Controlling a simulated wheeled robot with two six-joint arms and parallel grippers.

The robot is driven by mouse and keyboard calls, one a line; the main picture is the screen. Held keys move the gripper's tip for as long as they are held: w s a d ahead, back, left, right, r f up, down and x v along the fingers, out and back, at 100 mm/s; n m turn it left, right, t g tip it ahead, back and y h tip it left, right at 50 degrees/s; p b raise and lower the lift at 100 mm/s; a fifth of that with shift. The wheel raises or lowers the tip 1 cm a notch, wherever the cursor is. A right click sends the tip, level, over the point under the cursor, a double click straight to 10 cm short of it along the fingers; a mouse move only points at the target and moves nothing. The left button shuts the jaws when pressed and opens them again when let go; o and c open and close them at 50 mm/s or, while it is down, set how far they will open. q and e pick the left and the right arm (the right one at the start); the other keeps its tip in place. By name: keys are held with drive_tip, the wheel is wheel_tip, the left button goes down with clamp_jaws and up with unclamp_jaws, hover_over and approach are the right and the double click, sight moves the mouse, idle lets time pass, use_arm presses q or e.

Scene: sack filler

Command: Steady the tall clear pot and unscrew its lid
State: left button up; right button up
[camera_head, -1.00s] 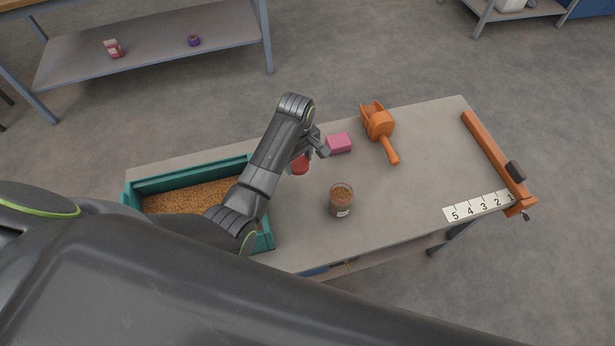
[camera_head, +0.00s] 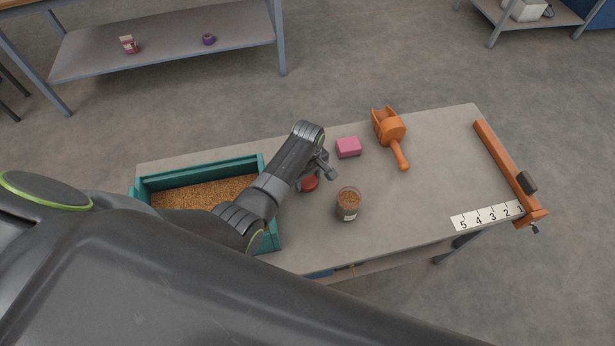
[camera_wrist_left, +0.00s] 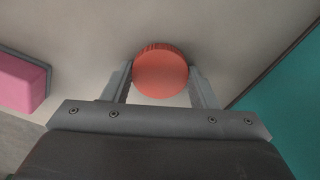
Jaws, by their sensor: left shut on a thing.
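The clear pot (camera_head: 348,206) stands upright on the table, with brown grain inside and no lid on its top. My left gripper (camera_head: 318,178) is shut on the red lid (camera_head: 309,184), to the left of the pot and apart from it. In the left wrist view the round, ridged red lid (camera_wrist_left: 161,73) sits between the two fingertips (camera_wrist_left: 160,78). The lid is close to the tabletop; I cannot tell whether it touches it. My right gripper is not in view.
A teal tray of grain (camera_head: 160,180) stands at the left of the table. A pink block (camera_head: 348,147) and an orange scoop (camera_head: 390,130) lie behind the pot. An orange bar (camera_head: 505,165) and a number strip (camera_head: 487,215) are at the right. The table's right middle is clear.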

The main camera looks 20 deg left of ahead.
sight(308, 181)
use_arm(q)
drive_tip(key=shift+f, duration=0.2)
drive_tip(key=o, duration=1.1)
drive_tip(key=shift+c, duration=0.2)
wheel_tip(308, 181, up, 12)
drive_tip(key=shift+r, duration=0.2)
